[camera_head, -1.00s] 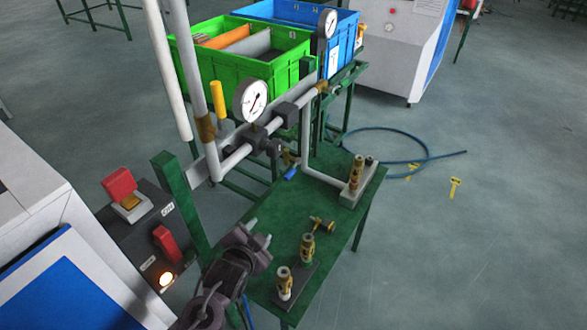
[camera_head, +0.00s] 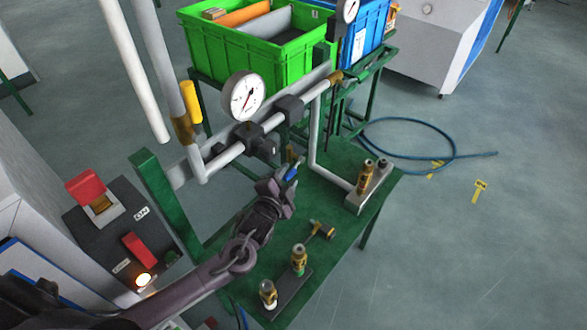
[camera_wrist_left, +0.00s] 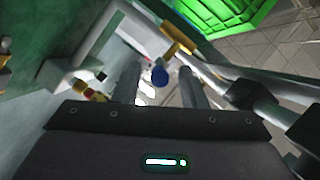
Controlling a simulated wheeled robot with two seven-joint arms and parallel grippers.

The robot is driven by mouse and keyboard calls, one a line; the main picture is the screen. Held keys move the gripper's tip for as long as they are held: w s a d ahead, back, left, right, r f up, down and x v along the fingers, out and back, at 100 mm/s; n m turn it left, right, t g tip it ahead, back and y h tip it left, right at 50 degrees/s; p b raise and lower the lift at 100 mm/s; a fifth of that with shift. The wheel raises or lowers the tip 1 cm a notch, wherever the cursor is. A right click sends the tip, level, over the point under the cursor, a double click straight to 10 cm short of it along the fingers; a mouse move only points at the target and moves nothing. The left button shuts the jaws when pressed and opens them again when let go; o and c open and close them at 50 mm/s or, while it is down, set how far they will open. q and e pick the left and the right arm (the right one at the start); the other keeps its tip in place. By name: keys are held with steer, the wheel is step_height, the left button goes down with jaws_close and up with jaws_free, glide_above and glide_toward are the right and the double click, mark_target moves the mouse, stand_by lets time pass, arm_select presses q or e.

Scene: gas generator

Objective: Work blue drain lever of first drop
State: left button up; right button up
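The blue drain lever (camera_head: 292,172) hangs at a brass valve (camera_head: 291,154) under the grey pipe with the gauge. In the left wrist view the lever's blue end (camera_wrist_left: 160,75) shows between my two fingers, apart from both as far as I can see. My left gripper (camera_head: 288,186) is open, its fingertips close to the lever; it also shows in the left wrist view (camera_wrist_left: 159,88). The gripper partly covers the lever's lower part in the head view. My right gripper is in neither view.
A round gauge (camera_head: 243,97) and dark fittings (camera_head: 262,146) sit on the pipe just above. Loose brass valves (camera_head: 299,260) stand on the green table (camera_head: 335,270). A switch box (camera_head: 115,225) is at left; a green crate (camera_head: 255,60) is behind.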

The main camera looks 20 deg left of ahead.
mark_target(292, 171)
arm_select(q)
steer(key=x, duration=0.2)
steer(key=shift+w+f, duration=0.1)
steer(key=shift+w, duration=0.2)
steer(key=shift+w+d+f, duration=0.1)
steer(key=shift+w, duration=0.45)
steer(key=shift+c, duration=1.2)
steer(key=c, duration=0.5)
jaws_close()
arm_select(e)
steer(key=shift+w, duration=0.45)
